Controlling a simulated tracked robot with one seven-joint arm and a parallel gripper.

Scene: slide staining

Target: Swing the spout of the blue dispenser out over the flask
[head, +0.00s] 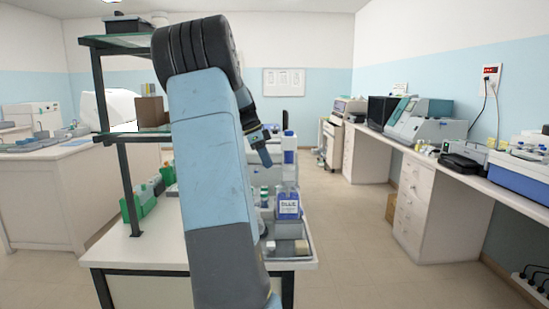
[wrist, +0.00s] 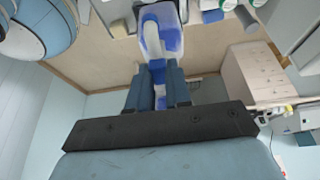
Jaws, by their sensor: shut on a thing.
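The blue dispenser (head: 289,158) stands upright at the right part of the near bench in the head view, a white and blue column above a bottle with a blue label (head: 289,207). In the wrist view the dispenser (wrist: 163,28) is at the top centre. My gripper (wrist: 157,80) is shut on a pale blue-white part of it, which looks like the spout (wrist: 159,92). In the head view my gripper (head: 262,148) is just left of the dispenser's top, partly hidden by my arm. I cannot make out the flask in either view.
A grey tray (head: 300,262) with small containers lies at the bench's right end. A shelf rack (head: 128,137) stands left of my arm, with green boxes (head: 140,205) below. The floor (head: 345,235) to the right is clear, before a side counter (head: 440,180) with instruments.

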